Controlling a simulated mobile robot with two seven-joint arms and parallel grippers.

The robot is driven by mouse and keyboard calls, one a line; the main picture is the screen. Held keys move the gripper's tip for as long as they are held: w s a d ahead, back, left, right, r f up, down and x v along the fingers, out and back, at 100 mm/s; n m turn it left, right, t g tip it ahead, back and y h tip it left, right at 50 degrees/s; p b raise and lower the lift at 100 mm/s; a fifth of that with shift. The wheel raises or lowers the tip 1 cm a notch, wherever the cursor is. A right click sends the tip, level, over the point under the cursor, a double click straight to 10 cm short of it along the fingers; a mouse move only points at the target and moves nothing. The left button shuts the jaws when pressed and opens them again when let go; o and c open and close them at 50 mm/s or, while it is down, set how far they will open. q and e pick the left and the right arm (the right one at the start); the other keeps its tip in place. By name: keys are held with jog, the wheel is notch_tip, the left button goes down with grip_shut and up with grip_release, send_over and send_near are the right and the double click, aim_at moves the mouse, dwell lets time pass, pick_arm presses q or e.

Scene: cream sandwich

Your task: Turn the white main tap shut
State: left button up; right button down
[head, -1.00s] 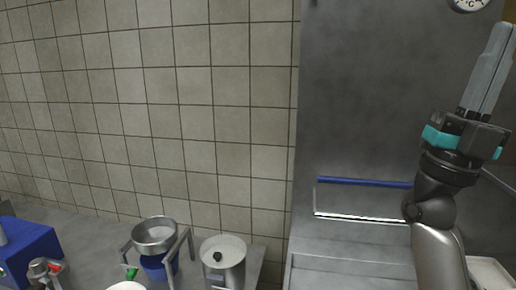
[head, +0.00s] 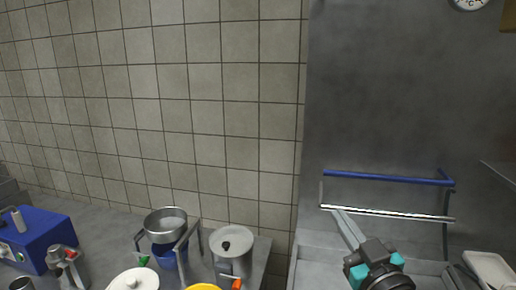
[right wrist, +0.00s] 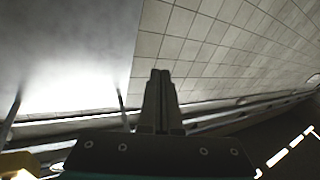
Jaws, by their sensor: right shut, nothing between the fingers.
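I cannot pick out a white main tap for certain in either view. A pale upright handle (head: 18,220) stands on a blue box (head: 42,238) at the far left of the head view; I cannot tell if it is a tap. My right gripper (head: 338,213) is shut and empty, its long grey fingers pointing up and left in front of the metal rack. The shut fingers (right wrist: 160,73) also show in the right wrist view, with tiled wall beyond. My left gripper is not in view.
A steel bowl (head: 166,221) on a stand, a grey metal pot (head: 231,246) and a white lid (head: 132,281) crowd the counter at the lower left. A rack with a blue rail (head: 385,178) stands by the grey wall panel. A white tray (head: 490,268) lies at right.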

jog(key=s+a+f+m+g+h, duration=0.1)
jog(key=s+f+g, duration=0.4)
jog(key=f, duration=0.4)
jog(key=s+f+g+h, duration=0.1)
jog(key=s+f+g, duration=0.4)
jog(key=f, duration=0.5)
jog(key=s+d+f+m+g+h, duration=0.1)
jog(key=s+f+g, duration=0.25)
jog(key=s, duration=0.45)
jog(key=s+f+g+h, duration=0.1)
jog(key=s+f+g, duration=0.1)
jog(key=s+f, duration=0.5)
jog(key=s+f+g+b, duration=0.1)
jog(key=s+f+b, duration=0.15)
jog(key=f, duration=1.05)
jog(key=s+f+b, duration=0.1)
jog(key=f+b, duration=0.2)
jog(key=f, duration=0.9)
jog(key=s+d+f+g+b, duration=0.1)
jog(key=s+d+f+b, duration=0.2)
jog(key=s+f, duration=1.2)
notch_tip(320, 180, down, 2)
jog(key=shift+f+b, duration=0.25)
jog(key=shift+b, duration=0.25)
